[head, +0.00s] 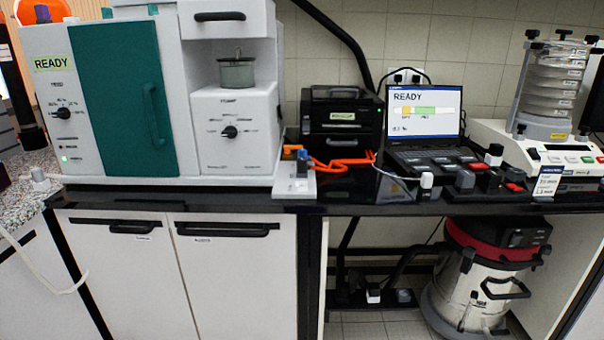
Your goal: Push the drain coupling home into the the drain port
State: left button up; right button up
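Neither of my grippers is in view. No part is labelled as the drain coupling or the drain port, and I cannot tell for sure which they are. A small whitish fitting (40,179) sits on the granite counter at the far left, beside the large machine. A pale hose (45,283) hangs in a loop below it, in front of the cabinets; whether the two join is unclear. Small blue and orange fittings (302,157) stand on a white bracket (294,184) at the machine's right front corner, with orange tubing (345,162) running right from them.
The large white machine (228,110) with a teal door fills the left. A laptop (425,115), several small blocks and a sieve shaker (549,85) stand on the black bench to the right. A vacuum cleaner (470,297) stands under the bench. Cabinet doors (130,265) are shut.

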aim_at(302, 166)
jog(key=i+l+z, duration=0.1)
jog(key=i+z, duration=0.35)
jog(key=i, duration=0.85)
